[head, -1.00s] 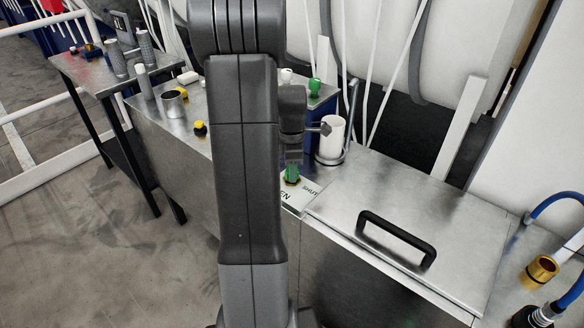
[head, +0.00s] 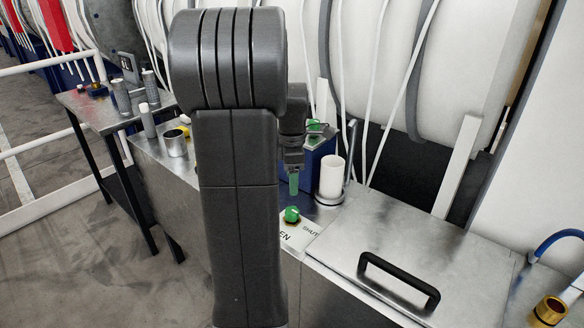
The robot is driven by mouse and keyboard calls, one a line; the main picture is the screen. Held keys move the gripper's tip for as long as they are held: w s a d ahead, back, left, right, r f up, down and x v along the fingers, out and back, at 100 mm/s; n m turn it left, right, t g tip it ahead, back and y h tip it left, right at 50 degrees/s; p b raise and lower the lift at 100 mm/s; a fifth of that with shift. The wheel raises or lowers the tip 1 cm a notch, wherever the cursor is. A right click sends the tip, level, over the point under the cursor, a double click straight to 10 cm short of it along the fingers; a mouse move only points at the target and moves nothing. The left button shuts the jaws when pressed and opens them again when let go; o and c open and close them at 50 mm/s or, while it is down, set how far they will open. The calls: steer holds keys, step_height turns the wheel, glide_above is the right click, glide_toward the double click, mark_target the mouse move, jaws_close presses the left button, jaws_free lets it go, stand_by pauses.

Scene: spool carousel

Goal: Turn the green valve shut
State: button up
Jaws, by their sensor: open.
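The green valve (head: 292,214) is a small knob on the metal counter, beside a white plate (head: 298,236) lettered "SHUT" on the right and "EN" on the left, the rest hidden by my arm. The way the valve points is hard to make out. My gripper (head: 294,182) is open and points down above the valve, with a visible gap between them. A narrow green piece shows at its lower end; I cannot tell whether it is part of the fingers. My arm hides the counter to the left of the valve.
A white cylinder (head: 332,177) and a blue box (head: 319,158) with a green top piece stand close behind the valve. A metal lid with a black handle (head: 399,281) lies to the right. A metal cup (head: 176,144) stands left of my arm.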

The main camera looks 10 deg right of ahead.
mark_target(292, 210)
steer(key=shift+r, duration=1.55)
step_height(292, 210, down, 14)
steer(key=shift+r, duration=0.1)
